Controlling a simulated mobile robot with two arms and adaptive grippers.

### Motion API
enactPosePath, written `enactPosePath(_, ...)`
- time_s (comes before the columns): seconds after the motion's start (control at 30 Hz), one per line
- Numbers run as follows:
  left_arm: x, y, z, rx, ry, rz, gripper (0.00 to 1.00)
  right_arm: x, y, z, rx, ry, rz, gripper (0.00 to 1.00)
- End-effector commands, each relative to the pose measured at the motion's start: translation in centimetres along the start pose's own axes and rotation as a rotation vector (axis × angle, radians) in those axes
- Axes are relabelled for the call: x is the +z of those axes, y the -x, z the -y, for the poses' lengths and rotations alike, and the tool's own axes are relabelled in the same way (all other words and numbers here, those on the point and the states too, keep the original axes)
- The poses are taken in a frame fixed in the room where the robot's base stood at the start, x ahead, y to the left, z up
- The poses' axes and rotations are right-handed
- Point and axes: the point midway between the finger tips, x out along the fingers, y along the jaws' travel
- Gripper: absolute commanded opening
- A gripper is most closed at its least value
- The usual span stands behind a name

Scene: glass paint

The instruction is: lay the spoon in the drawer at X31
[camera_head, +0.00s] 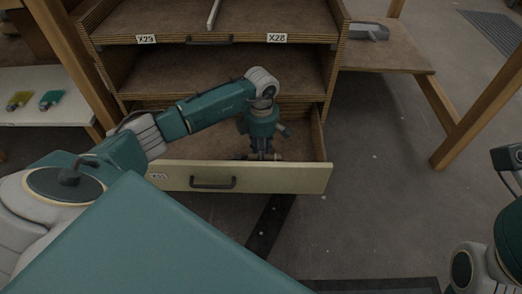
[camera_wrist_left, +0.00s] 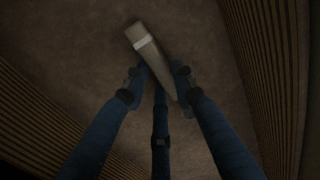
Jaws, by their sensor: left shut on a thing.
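My left gripper (camera_head: 262,154) reaches down into the open drawer (camera_head: 315,180), whose front label seems to read X31. In the left wrist view, the gripper's dark fingers (camera_wrist_left: 155,90) are shut on a tan, long piece with a pale band, which I take to be the spoon (camera_wrist_left: 139,35). It points away from the gripper, over the brown drawer floor (camera_wrist_left: 80,50). Whether it touches the floor is hard to tell. In the head view the spoon is not clearly seen. My right gripper is not clearly in view; only parts of the right arm show at the right edge.
Open shelves labelled X29 and X28 (camera_head: 277,38) stand above the drawer. The drawer's ribbed side walls (camera_wrist_left: 265,70) flank the gripper closely. A low side table (camera_head: 385,58) with a grey item is at right. A white shelf (camera_head: 60,110) with small coloured items is at left.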

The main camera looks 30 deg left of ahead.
Motion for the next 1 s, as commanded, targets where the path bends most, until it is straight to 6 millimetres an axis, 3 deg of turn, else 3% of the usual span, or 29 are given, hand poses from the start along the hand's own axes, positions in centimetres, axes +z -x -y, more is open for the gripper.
enactPosePath(0.6,0.01,-0.08,-0.05,0.001,0.001,0.001,0.00,-0.38,-0.60,-0.03,-0.001,0.002,-0.018,0.35)
enactPosePath(0.93,0.01,-0.10,-0.04,0.001,0.001,0.001,0.00,-0.07,0.05,-0.14,0.008,0.000,0.003,0.35)
enactPosePath(0.97,0.01,-0.10,-0.03,0.001,0.001,0.001,0.30,-0.06,0.06,-0.14,0.008,0.000,0.003,0.35)
enactPosePath(1.0,0.01,-0.11,-0.03,0.001,0.001,0.001,0.38,-0.04,0.06,-0.14,0.008,0.000,0.003,0.35)
